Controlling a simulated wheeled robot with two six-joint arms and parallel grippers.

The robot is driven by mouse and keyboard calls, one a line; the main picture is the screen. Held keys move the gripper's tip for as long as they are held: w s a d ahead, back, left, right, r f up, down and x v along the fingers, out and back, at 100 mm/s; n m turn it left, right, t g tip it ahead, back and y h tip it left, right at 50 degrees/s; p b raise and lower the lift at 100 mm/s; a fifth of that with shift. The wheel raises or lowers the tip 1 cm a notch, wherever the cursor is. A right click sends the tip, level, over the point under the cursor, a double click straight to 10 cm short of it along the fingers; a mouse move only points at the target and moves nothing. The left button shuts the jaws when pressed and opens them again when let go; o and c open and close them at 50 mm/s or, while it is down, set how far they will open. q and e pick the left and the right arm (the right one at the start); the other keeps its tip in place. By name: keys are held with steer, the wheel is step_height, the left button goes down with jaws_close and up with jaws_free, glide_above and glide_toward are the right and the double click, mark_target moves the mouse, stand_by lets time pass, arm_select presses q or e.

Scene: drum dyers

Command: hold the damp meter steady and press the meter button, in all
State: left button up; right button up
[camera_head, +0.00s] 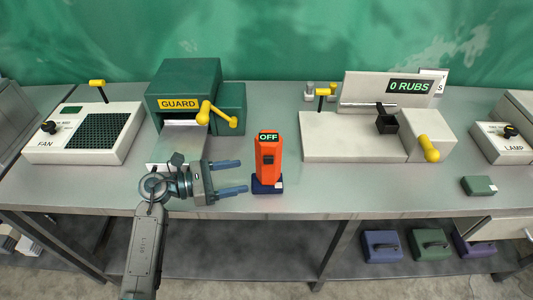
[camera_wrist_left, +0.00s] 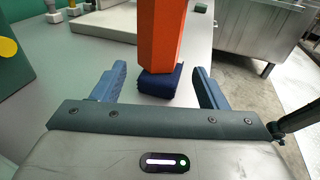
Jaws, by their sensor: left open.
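The orange damp meter (camera_head: 268,160) stands upright in a dark blue base (camera_head: 267,187) on the grey bench. Its top display reads OFF, and a dark button-like patch (camera_head: 268,160) shows on its front. My left gripper (camera_head: 242,176) is open just left of the meter, its blue fingers pointing at its lower part. In the left wrist view the orange body (camera_wrist_left: 161,35) and the blue base (camera_wrist_left: 163,84) appear ahead, between the two open fingers and beyond the palm. My right gripper is not in view.
A green GUARD machine (camera_head: 185,85) with yellow handles stands behind left, and a FAN box (camera_head: 85,135) at far left. A pale machine reading 0 RUBS (camera_head: 350,137) stands to the right. A green block (camera_head: 478,186) and a LAMP box (camera_head: 500,142) are farther right. The bench front is mostly clear.

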mark_target(258, 173)
arm_select(q)
steer(key=x, duration=0.4)
steer(key=shift+w+d+r+p, duration=0.1)
steer(key=shift+d+p, duration=0.05)
steer(key=shift+p, duration=0.15)
steer(key=b+x, duration=0.1)
steer(key=x, duration=0.2)
steer(key=shift+w+d, duration=0.15)
steer(key=shift+d, duration=0.35)
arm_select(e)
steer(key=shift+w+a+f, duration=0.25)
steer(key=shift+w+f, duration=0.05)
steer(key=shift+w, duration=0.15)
arm_select(q)
steer(key=c, duration=0.5)
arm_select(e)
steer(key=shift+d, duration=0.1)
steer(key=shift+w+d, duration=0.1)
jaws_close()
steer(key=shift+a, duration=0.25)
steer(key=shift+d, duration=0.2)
